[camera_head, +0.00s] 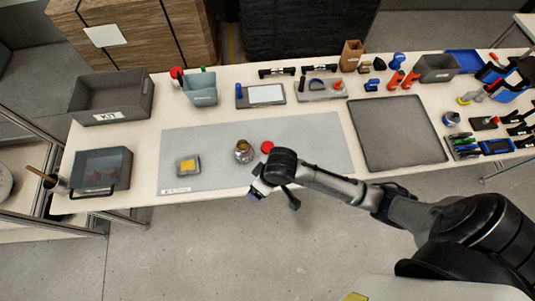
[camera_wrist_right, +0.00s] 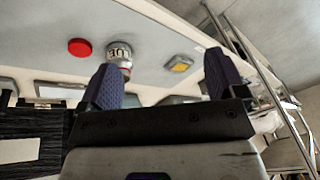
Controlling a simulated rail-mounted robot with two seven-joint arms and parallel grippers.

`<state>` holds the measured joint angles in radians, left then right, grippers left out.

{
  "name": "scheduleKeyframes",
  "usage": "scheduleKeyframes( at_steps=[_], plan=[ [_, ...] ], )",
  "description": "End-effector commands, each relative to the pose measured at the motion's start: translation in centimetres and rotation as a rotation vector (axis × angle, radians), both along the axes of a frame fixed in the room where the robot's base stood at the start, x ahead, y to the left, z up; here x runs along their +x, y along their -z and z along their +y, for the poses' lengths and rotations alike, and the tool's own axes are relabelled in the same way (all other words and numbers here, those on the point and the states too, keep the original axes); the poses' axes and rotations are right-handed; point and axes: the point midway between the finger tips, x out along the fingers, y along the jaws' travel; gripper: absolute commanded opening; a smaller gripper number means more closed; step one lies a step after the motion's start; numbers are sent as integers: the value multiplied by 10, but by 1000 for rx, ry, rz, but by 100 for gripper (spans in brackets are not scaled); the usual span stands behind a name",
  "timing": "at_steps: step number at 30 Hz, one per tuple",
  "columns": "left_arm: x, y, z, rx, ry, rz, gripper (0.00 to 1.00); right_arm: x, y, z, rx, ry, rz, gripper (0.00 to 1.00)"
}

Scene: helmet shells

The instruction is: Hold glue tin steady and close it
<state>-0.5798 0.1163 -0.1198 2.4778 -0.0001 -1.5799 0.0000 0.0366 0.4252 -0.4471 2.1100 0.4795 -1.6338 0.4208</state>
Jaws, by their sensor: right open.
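The glue tin (camera_head: 243,151) stands upright and open on the grey mat. In the right wrist view the tin (camera_wrist_right: 119,56) shows a white label with part of the word GLUE. A round red lid (camera_head: 267,147) lies flat on the mat just right of the tin, apart from it; it also shows in the right wrist view (camera_wrist_right: 79,47). My right gripper (camera_head: 255,193) is at the front edge of the table, in front of the tin. In its wrist view the fingers (camera_wrist_right: 160,68) are spread and empty. My left gripper does not show.
A small tray with a yellow pad (camera_head: 188,165) sits left of the tin. The grey mat (camera_head: 320,150) is otherwise clear. Grey bins (camera_head: 110,97) stand at left, tools line the back, and an empty dark tray (camera_head: 397,135) lies at right.

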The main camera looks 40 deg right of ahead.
Motion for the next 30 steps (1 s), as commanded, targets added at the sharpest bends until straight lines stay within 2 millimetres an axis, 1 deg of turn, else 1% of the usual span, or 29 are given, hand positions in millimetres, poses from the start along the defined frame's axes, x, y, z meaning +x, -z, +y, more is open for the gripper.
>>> scheduleKeyframes(
  at_steps=[1,3,5,7,9,12,15,18,21,24,30],
  plan=[
    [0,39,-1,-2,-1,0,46,23,33,-9,-22,14,17,90],
    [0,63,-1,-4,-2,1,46,46,50,-21,-42,50,55,90],
    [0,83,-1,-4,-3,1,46,66,62,-34,-61,93,87,90],
    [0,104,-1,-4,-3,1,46,86,73,-53,-86,154,122,90],
    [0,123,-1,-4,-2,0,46,105,79,-72,-107,222,154,90],
    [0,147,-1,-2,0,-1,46,127,82,-100,-130,324,188,90],
    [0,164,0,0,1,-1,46,143,81,-124,-142,416,215,90],
    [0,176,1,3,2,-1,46,153,78,-142,-148,490,234,90],
    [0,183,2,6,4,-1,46,159,74,-154,-149,540,247,90],
    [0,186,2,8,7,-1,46,162,72,-162,-150,568,254,90],
    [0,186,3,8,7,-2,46,163,69,-164,-148,580,258,90]
  ],
)
